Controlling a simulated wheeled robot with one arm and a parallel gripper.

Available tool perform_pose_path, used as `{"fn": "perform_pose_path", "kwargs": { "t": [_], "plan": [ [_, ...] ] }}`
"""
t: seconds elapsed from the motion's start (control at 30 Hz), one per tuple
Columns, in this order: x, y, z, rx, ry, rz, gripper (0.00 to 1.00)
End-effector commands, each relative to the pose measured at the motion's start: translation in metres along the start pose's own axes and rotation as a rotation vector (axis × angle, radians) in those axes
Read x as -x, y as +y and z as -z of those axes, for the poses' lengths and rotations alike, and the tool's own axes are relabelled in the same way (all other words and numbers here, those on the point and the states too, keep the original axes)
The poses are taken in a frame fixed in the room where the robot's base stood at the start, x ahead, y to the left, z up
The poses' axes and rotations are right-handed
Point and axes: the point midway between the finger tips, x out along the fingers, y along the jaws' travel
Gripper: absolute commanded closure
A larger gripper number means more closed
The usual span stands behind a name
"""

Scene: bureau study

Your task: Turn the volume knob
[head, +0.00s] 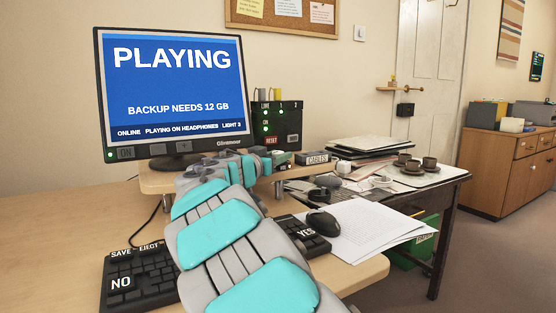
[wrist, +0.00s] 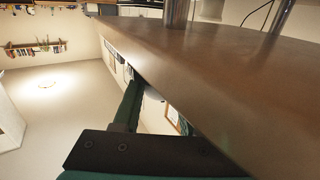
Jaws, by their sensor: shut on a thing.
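The monitor (head: 172,95) reads "PLAYING", "PLAYING ON HEADPHONES" and "LIGHT 3". My arm reaches over the desk to the right end of the raised shelf, just right of the monitor's foot. My gripper (head: 279,158) is small and partly hidden there, beside dark devices. In the wrist view my gripper (wrist: 138,98) shows as dark fingers close along a brown surface. A small pale rounded thing (wrist: 153,96) sits by the fingers and looks like the volume knob. It is mostly hidden; its marking and angle cannot be read. The gripper is shut on it.
A black box with green lights and a RESET label (head: 276,122) stands behind the gripper. A CABLES box (head: 318,157) is to its right. The keyboard (head: 135,278) lies below the arm, with a mouse (head: 323,222) and papers (head: 365,232) to the right.

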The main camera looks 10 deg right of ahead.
Motion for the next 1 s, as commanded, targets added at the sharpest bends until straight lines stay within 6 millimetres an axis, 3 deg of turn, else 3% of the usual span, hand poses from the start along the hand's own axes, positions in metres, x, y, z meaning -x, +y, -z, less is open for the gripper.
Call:
{"fn": "perform_pose_path", "kwargs": {
  "t": [0.1,0.47,0.87,0.9,1.0],
  "plan": [
    [-0.0009,0.0026,-0.0073,-0.003,0.003,0.052,1.0],
    [-0.0003,0.0018,-0.0041,0.0,0.002,0.225,1.0],
    [0.0005,0.0,-0.0003,0.002,0.004,0.245,1.0],
    [0.0005,0.0,-0.0003,0.002,0.004,0.245,0.54],
    [0.0006,0.0,-0.0001,0.002,0.004,0.245,0.43]
  ]
}}
